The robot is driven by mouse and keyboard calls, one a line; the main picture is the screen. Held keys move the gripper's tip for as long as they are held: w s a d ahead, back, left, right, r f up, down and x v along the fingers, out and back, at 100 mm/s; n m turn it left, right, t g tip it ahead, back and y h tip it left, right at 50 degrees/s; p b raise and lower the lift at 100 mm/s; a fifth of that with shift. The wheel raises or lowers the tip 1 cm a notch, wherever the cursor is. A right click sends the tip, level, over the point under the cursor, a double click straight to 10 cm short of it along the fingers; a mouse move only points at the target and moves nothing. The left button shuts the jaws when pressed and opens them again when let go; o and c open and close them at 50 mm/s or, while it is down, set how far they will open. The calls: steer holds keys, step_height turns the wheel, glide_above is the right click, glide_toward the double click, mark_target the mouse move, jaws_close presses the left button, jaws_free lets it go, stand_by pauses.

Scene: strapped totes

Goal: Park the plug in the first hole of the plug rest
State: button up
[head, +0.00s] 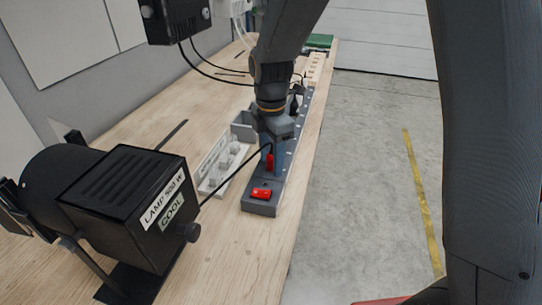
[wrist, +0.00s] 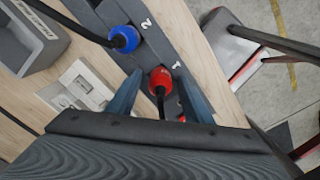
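A red plug (wrist: 161,78) with a black cable sits on the dark rail (wrist: 172,48) at the mark 1, apparently seated in it. The plug also shows in the head view (head: 269,161). My gripper (wrist: 159,74) is open, its two blue-grey fingers on either side of the red plug, with a small gap on each side. A blue plug (wrist: 123,39) with its own black cable sits in the rail by the mark 2. A pale holder with raised round parts (head: 224,166) lies left of the rail; I cannot tell whether it is the plug rest.
A red switch (head: 261,193) is on the rail's near end. A black lamp box (head: 130,205) stands at the near left, its cable running to the gripper. A grey bin (wrist: 32,40) stands beside the rail. The bench's right edge is close to the rail.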

mark_target(271, 153)
jaws_close()
steer(key=shift+r+p, duration=1.95)
steer(key=shift+r, duration=0.55)
